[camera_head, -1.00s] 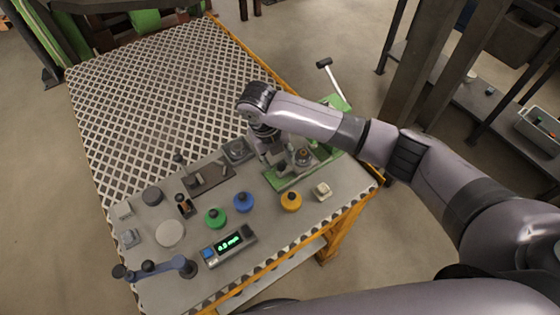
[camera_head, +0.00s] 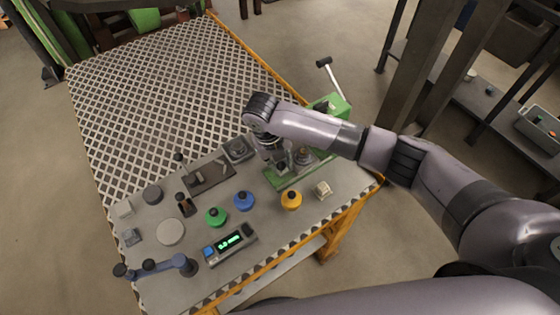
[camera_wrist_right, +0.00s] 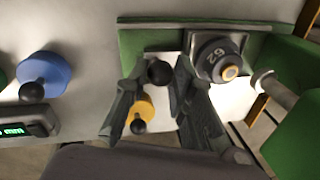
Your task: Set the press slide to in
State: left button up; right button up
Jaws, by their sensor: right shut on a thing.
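The green press (camera_head: 290,181) stands at the right side of the table, with its white-shafted lever (camera_head: 333,78) rising behind my right arm. My right gripper (camera_head: 281,166) is down at the left part of the press base. In the right wrist view, the gripper (camera_wrist_right: 158,78) has its dark fingers on both sides of a black ball knob (camera_wrist_right: 160,72), which appears to be the slide's handle. It is shut on this knob. A dark round weight marked with a number (camera_wrist_right: 218,60) sits on a light plate just right of the fingers. My left gripper is not in view.
An orange-yellow weight (camera_head: 291,200) and a small pale block (camera_head: 322,190) stand in front of the press. Blue (camera_head: 243,201) and green (camera_head: 215,217) weights and a digital display (camera_head: 230,243) are to the left. The patterned tabletop (camera_head: 170,90) behind is clear.

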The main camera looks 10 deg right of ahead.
aim_at(294, 164)
grip_shut()
jog(key=shift+w+d+p, duration=0.15)
jog(key=shift+w+d, duration=0.1)
jog(key=shift+d, duration=0.35)
jog(key=shift+w+d+p, duration=0.15)
jog(key=shift+w+d, duration=0.15)
jog(key=shift+d, duration=0.3)
jog(key=shift+w+d+p, duration=0.15)
jog(key=shift+w+d, duration=0.1)
jog(key=shift+d, duration=0.35)
jog(key=shift+o, duration=1.4)
grip_release()
jog(key=shift+r, duration=0.1)
jog(key=o, duration=0.4)
jog(key=shift+d, duration=0.1)
jog(key=shift+a, duration=0.2)
jog(key=r, duration=0.4)
jog(key=a+r, duration=0.1)
jog(key=r, duration=0.2)
jog(key=a+r, duration=0.1)
jog(key=r, duration=0.3)
jog(key=shift+s+r, duration=0.25)
jog(key=shift+r, duration=0.1)
